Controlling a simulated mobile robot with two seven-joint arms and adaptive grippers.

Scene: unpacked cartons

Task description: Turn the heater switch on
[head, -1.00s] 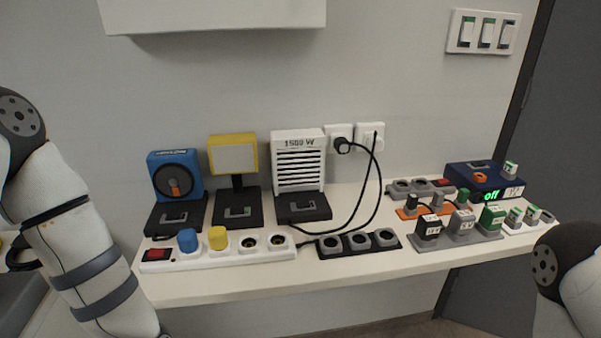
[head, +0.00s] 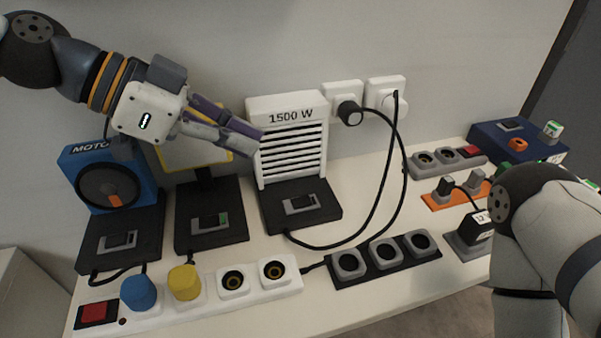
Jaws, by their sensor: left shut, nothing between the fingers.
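The heater (head: 294,140) is a white slatted box marked 1500 W, standing on a black base near the wall. Its switch (head: 300,203) is a grey-framed rocker on top of that base. My left gripper (head: 258,146) reaches in from the left, above the table, with its fingers shut and empty. Its fingertips overlap the heater's left edge in the picture; I cannot tell whether they touch it. The gripper is above and left of the switch and covers part of the yellow-framed lamp. My right arm is at the right; its gripper is out of view.
A blue motor (head: 88,178) and the yellow lamp (head: 190,155) stand left of the heater on black bases. A white power strip (head: 205,298) and a black socket strip (head: 375,265) lie in front. Black cables run from wall sockets (head: 343,95) past the heater's right side.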

